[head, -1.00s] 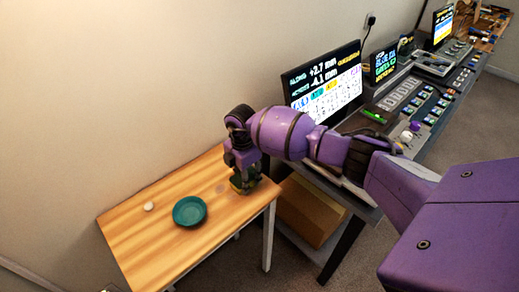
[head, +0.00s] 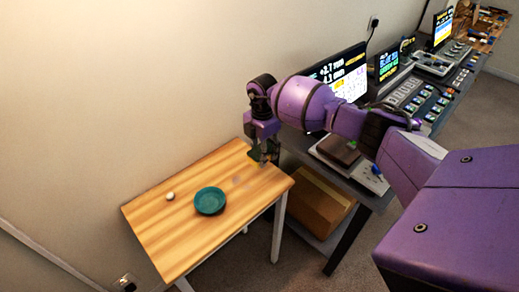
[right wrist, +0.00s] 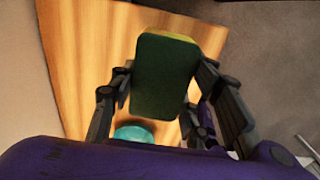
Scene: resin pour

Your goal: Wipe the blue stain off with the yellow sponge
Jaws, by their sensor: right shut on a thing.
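The yellow sponge (right wrist: 165,75) is between the fingers of my right gripper (right wrist: 160,88), its dark green face toward the wrist camera and a yellow edge showing at the top. In the head view my right gripper (head: 264,153) is shut on the sponge near the back right edge of the wooden table. The sponge is small and mostly dark there; I cannot tell whether it touches the tabletop. My left gripper is not in view.
The teal bowl (head: 210,201) stands on the wooden table (head: 180,240), with a small white round thing (head: 170,196) left of it. A dark desk with screens (head: 388,62) and control panels stands right of the table, above a cardboard box (head: 312,205). The table's front is clear.

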